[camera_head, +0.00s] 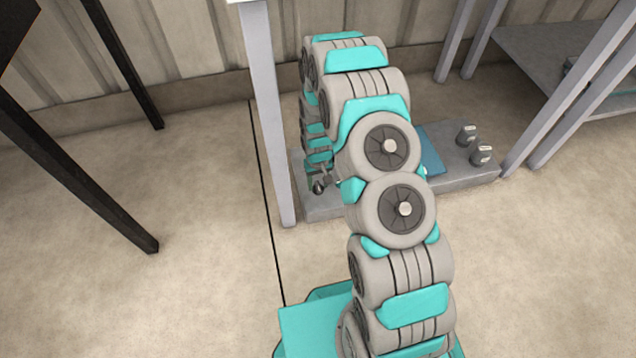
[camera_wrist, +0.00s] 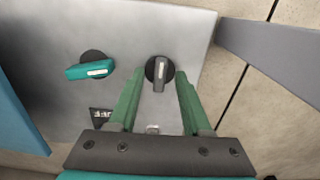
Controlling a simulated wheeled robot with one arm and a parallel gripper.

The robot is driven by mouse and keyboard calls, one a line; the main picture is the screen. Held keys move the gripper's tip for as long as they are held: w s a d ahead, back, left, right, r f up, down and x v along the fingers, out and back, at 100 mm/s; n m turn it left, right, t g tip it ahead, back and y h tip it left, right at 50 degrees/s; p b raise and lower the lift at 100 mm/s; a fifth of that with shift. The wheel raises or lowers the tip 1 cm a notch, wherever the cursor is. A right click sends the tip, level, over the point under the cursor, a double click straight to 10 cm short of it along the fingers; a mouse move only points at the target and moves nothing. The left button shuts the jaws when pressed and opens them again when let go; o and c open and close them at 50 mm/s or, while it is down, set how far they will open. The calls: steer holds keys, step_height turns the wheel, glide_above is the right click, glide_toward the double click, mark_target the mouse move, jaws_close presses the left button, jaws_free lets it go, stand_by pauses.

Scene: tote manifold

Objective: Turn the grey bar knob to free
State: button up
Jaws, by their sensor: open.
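The grey bar knob (camera_wrist: 160,72) is in the wrist view, on a round dark base on a grey plate (camera_wrist: 150,25). Its bar runs roughly up and down in the picture, with a pale mark on it. My gripper (camera_wrist: 158,80) is open, its two green fingers on either side of the knob with gaps visible. I cannot tell how far the fingertips are above the plate. A dark triangular label (camera_wrist: 102,117) with pale lettering lies on the plate left of the fingers. In the head view my arm hides most of this area.
A teal bar knob (camera_wrist: 91,70) sits left of the grey one. A blue panel (camera_wrist: 18,110) is at the wrist view's left edge. In the head view, two grey fittings (camera_head: 474,146) stand at the slab's right end. A grey post (camera_head: 266,110) rises close left of the arm.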

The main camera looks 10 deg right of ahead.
mark_target(318, 186)
step_height(318, 186, up, 8)
steer(key=shift+f, duration=0.1)
stand_by(0.4)
steer(key=shift+s, duration=0.1)
stand_by(0.4)
